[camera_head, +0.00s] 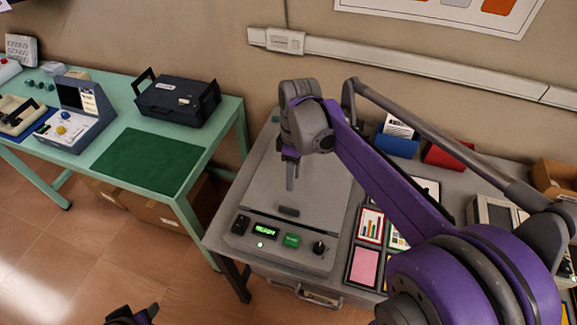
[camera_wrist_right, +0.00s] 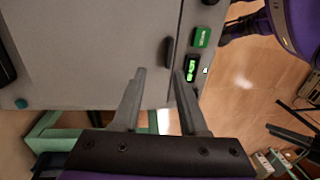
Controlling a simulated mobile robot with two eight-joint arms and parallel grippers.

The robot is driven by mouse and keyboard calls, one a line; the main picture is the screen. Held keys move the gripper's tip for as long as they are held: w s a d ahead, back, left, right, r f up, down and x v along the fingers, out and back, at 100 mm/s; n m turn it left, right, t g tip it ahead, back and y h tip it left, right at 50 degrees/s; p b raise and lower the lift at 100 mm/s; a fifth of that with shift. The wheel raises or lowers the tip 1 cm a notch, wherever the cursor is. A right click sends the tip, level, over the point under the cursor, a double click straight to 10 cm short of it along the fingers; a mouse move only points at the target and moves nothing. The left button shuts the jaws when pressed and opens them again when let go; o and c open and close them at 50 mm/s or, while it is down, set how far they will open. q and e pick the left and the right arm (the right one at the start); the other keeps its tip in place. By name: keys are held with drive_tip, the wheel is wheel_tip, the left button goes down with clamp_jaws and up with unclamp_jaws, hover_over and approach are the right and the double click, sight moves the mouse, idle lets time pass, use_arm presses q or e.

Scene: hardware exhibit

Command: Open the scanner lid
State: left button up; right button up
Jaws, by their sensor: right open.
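The grey scanner (camera_head: 240,243) sits on the grey table, its lid (camera_head: 320,185) lying flat and shut. A dark handle tab (camera_head: 289,211) is at the lid's front edge; it also shows in the right wrist view (camera_wrist_right: 169,50). My right gripper (camera_head: 291,185) points down over the lid, just behind the tab. In the right wrist view its two fingers (camera_wrist_right: 159,74) are apart and empty, with the tab just beyond the tips; contact cannot be told. My left gripper (camera_head: 132,316) shows only partly at the bottom edge, far from the scanner.
The scanner front has a green display (camera_head: 264,232), a green button (camera_head: 292,240) and a dark knob (camera_head: 319,247). Framed cards (camera_head: 364,267) lie close on its right. A green table (camera_head: 225,125) with a dark case (camera_head: 178,102) stands left, across a narrow gap.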

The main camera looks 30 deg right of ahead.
drive_tip(key=shift+s, duration=0.1)
drive_tip(key=s+a+f+m+t, duration=0.1)
drive_tip(key=s+a+m+t, duration=0.1)
drive_tip(key=s, duration=0.1)
drive_tip(key=s+a+f+m+t, duration=0.2)
drive_tip(key=s+a+m, duration=0.1)
drive_tip(key=s+a+f+m+t+h, duration=0.1)
drive_tip(key=s+a+f+m+t, duration=0.1)
drive_tip(key=s, duration=0.2)
drive_tip(key=shift+a+f, duration=0.25)
drive_tip(key=shift+s+a+f+m+t, duration=0.2)
drive_tip(key=shift+f+m+t, duration=0.1)
drive_tip(key=shift+m, duration=0.2)
drive_tip(key=shift+w, duration=0.1)
